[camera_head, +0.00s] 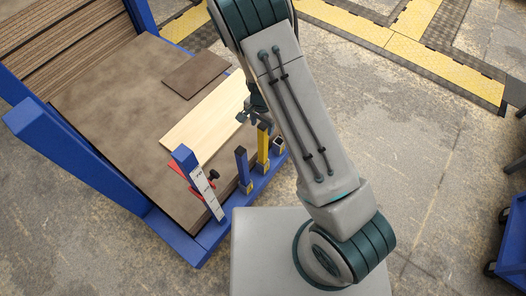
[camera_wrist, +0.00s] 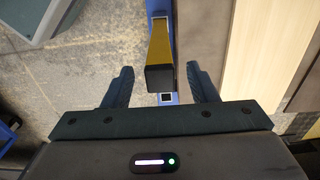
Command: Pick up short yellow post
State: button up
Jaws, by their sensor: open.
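The short yellow post (camera_head: 263,148) stands upright at the right end of the blue rack edge, with a dark top. In the wrist view the yellow post (camera_wrist: 160,45) lies between the two fingers, its black end (camera_wrist: 160,78) facing the camera. My gripper (camera_head: 254,110) is just above and beside the post's top in the head view. In the wrist view my gripper (camera_wrist: 163,82) is open, one finger on each side of the post, with gaps showing on both sides.
A short socket (camera_head: 278,146) is at the right. A pale board (camera_head: 205,115) and a brown board (camera_head: 196,74) lie behind.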

notch_tip(320, 180, down, 5)
jog(key=shift+w+d+f+b, duration=0.1)
jog(key=shift+w+d+b, duration=0.05)
jog(key=shift+b, duration=0.5)
grip_shut()
notch_tip(320, 180, up, 18)
jog(key=p, duration=0.4)
dwell(0.6)
